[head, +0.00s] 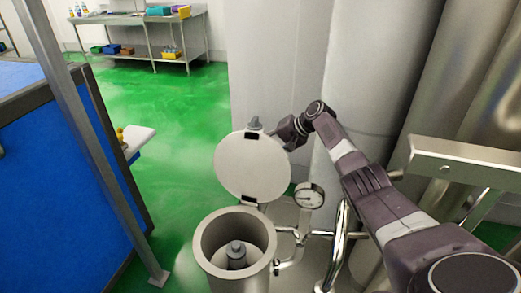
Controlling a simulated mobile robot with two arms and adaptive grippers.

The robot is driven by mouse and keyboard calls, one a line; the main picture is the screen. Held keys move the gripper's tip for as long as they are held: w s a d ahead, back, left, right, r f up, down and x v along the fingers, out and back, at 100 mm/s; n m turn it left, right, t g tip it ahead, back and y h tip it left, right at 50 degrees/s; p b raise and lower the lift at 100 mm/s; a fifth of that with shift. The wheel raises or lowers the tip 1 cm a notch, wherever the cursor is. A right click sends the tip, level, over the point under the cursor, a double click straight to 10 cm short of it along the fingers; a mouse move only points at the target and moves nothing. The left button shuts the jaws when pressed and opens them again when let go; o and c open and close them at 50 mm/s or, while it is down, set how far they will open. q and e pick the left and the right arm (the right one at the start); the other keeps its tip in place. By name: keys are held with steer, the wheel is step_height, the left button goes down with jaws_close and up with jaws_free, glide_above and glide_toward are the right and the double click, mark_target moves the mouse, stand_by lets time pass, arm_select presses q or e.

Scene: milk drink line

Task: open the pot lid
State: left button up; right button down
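The metal pot (206,240) stands at the bottom centre with its round mouth uncovered. A grey fitting (236,254) shows inside it. The round lid (252,168) is swung up and stands nearly upright on its hinge (249,203) at the pot's far rim. A grey knob (255,122) shows above the lid's top edge. My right arm comes in from the lower right, and its gripper (287,133) is at the lid's upper right edge, partly behind it. Its fingers are too hidden and small to tell if they are open or touching the lid. My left gripper is not in view.
A pressure gauge (310,196) and steel pipes (341,235) stand right of the pot. Large steel cylinders (385,70) rise behind my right arm. A blue panel (60,190) with a metal frame is at left. Green floor is open between the panel and the pot.

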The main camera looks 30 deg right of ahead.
steer(key=shift+s+f, duration=0.3)
steer(key=shift+f, duration=0.25)
steer(key=c, duration=1.7)
jaws_free()
steer(key=o, duration=0.4)
steer(key=shift+r, duration=0.35)
steer(key=shift+s+d+r, duration=0.15)
steer(key=shift+d+r, duration=0.05)
steer(key=shift+r, duration=0.15)
steer(key=v, duration=1.1)
steer(key=shift+s+f, duration=0.1)
steer(key=shift+f, duration=0.05)
